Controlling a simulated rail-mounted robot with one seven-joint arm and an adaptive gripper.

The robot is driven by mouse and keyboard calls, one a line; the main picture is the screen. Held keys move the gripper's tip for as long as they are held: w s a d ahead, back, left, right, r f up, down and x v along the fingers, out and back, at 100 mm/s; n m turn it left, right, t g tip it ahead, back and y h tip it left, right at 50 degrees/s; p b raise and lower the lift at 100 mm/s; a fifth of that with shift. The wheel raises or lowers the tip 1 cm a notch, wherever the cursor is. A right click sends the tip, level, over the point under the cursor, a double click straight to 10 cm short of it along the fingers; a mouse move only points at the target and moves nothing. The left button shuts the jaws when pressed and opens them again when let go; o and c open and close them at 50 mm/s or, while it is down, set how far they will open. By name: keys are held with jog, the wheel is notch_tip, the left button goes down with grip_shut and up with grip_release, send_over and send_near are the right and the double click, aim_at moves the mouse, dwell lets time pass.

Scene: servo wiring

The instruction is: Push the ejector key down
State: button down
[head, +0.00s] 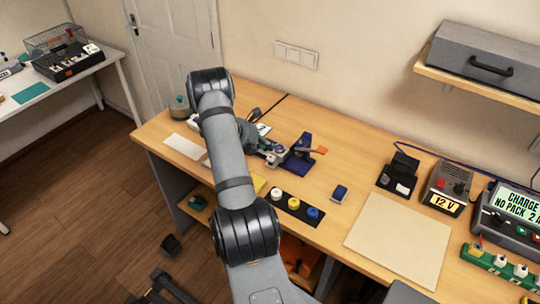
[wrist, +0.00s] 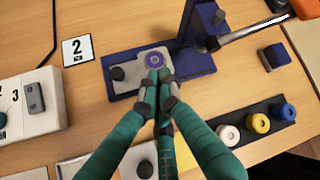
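A blue press fixture (wrist: 197,63) stands on the bench, with a grey plate (wrist: 141,62) on its base. The plate carries a purple ring (wrist: 155,60), and a round black button (wrist: 117,73) sits at its left end. No label tells me which part is the ejector key. My gripper (wrist: 158,76) is over the front edge of the fixture, its green fingertips together and nothing visible between them. The tips are just below the purple ring in the picture; I cannot tell whether they touch the plate. In the head view the fixture (head: 299,160) is right of my gripper, partly hidden.
The fixture's lever (wrist: 245,32) reaches out to the right. A black strip with white, yellow and blue round pieces (wrist: 257,123) lies at right, near a small blue block (wrist: 274,57).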

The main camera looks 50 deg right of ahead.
aim_at(269, 156)
notch_tip(269, 156, up, 5)
jog(key=p, duration=0.4)
jog(key=shift+f, duration=0.1)
dwell(0.9)
